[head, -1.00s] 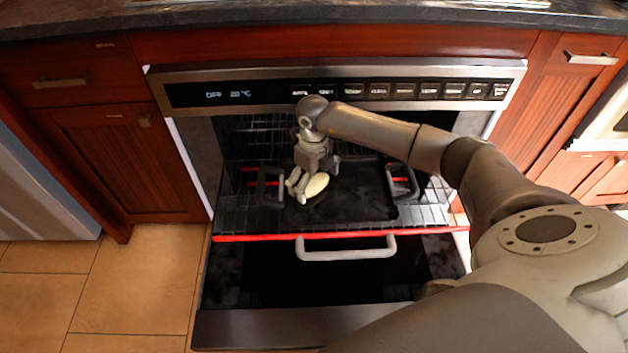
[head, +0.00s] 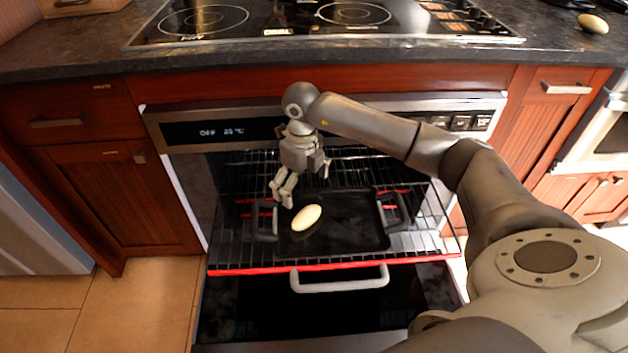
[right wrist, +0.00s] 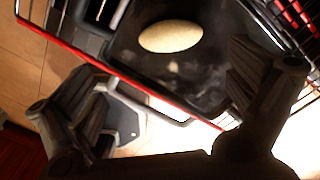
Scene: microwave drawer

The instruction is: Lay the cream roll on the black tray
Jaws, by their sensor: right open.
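The cream roll (head: 306,218) lies on the left part of the black tray (head: 352,232), which rests on the pulled-out oven rack. In the right wrist view the roll (right wrist: 171,36) lies on the dark tray surface (right wrist: 205,88), apart from the fingers. My right gripper (head: 303,186) is open and empty, a little above and behind the roll in the head view. Its two spread fingers also show in the right wrist view (right wrist: 165,100). My left gripper is in neither view.
The wire rack with a red front edge (head: 240,271) sticks out of the oven, above the lowered door with its grey handle (head: 340,284). The control panel (head: 225,131) is above. A dark countertop (head: 75,58) with a cooktop runs along the top; another pale roll (head: 593,23) lies there at the right.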

